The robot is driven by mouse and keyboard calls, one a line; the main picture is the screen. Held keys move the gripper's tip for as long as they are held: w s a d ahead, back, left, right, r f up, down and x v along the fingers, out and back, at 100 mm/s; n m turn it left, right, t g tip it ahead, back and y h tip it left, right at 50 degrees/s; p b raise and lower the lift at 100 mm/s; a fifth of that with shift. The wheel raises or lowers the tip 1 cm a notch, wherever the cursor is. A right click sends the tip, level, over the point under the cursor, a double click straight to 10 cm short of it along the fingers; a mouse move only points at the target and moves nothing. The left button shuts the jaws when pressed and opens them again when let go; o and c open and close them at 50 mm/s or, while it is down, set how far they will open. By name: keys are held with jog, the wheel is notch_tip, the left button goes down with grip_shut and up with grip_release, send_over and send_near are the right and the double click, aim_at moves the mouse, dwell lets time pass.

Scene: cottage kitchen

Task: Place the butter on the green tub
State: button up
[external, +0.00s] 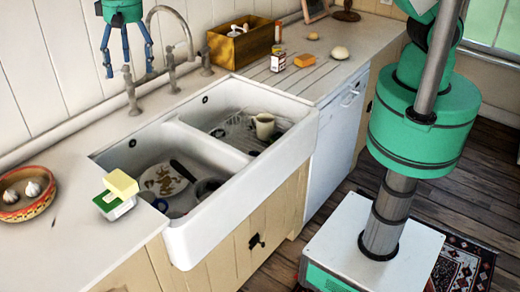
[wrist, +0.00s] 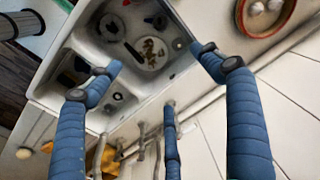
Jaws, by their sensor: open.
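A pale yellow block of butter (external: 121,183) sits on top of the white and green tub (external: 112,208), on the counter to the left of the sink in the external view. It covers part of the tub's top and sits a little off-centre. My gripper (external: 128,72) is open and empty, high above the counter near the wall, well apart from the butter. In the wrist view its blue fingers (wrist: 155,68) are spread wide with nothing between them. Neither the butter nor the tub shows in the wrist view.
A double sink (external: 210,150) with dishes lies right of the tub, with a tall tap (external: 172,70) behind it. A patterned bowl (external: 27,193) holding garlic stands left of the tub.

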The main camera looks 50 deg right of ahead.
jog(key=w+d+r+t, duration=0.1)
jog(key=d+r, duration=0.6)
jog(key=d, duration=0.3)
jog(key=d+r, duration=0.8)
jog(key=d, duration=0.3)
jog(key=s+d+r+t, duration=0.1)
jog(key=s+d+r, duration=0.15)
jog(key=d, duration=0.55)
jog(key=s+d+r, duration=0.2)
jog(key=d+r, duration=0.2)
jog(key=d, duration=0.4)
jog(key=s+d+r+t, duration=0.2)
jog(key=s+d+r, duration=0.1)
jog(key=s+d, duration=1.2)
jog(key=s+d+f+t, duration=0.1)
jog(key=s+d+f, duration=0.3)
jog(key=s+d, duration=0.8)
jog(key=shift+s+f+h, duration=0.35)
jog(key=shift+f+h, duration=0.05)
